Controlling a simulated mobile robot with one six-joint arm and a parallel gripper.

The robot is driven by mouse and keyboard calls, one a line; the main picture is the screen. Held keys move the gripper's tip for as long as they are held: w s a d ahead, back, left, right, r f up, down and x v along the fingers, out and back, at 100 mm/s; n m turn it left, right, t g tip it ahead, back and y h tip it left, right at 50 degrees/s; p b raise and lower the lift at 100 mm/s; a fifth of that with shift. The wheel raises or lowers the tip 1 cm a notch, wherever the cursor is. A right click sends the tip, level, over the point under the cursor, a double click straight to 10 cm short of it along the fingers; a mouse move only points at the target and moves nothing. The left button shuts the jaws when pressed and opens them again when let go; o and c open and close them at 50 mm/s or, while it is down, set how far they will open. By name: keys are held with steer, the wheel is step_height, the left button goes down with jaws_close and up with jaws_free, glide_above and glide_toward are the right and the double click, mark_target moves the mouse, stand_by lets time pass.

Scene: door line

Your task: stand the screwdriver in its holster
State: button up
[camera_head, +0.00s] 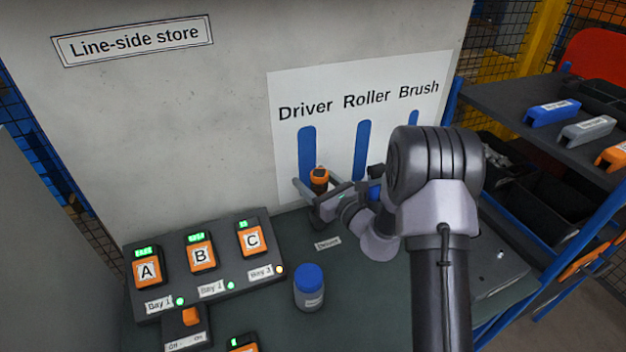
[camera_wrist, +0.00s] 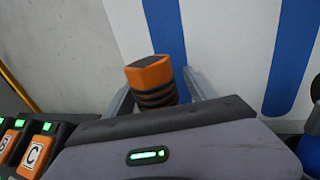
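The screwdriver (camera_head: 319,177) shows as an orange-capped handle with black ribs, upright in front of the blue driver outline on the white board. It also shows in the wrist view (camera_wrist: 152,75). My gripper (camera_head: 312,190) is at the handle, with one finger on each side of it in the wrist view (camera_wrist: 160,92). The fingers look spread, with a narrow gap beside the handle. The lower part of the screwdriver is hidden behind my gripper. I cannot make out the holster or tell whether the screwdriver stands in it.
A blue-capped jar (camera_head: 309,288) stands on the green bench in front of my gripper. A charger rack (camera_head: 205,268) with batteries A, B and C is at left. The tool board (camera_head: 340,150) is close behind. A shelf (camera_head: 545,125) with coloured items is at right.

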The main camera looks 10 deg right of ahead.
steer(key=shift+s, duration=0.1)
steer(key=p+v, duration=0.1)
steer(key=v, duration=1.6)
steer(key=shift+d, duration=0.15)
steer(key=shift+s, duration=0.1)
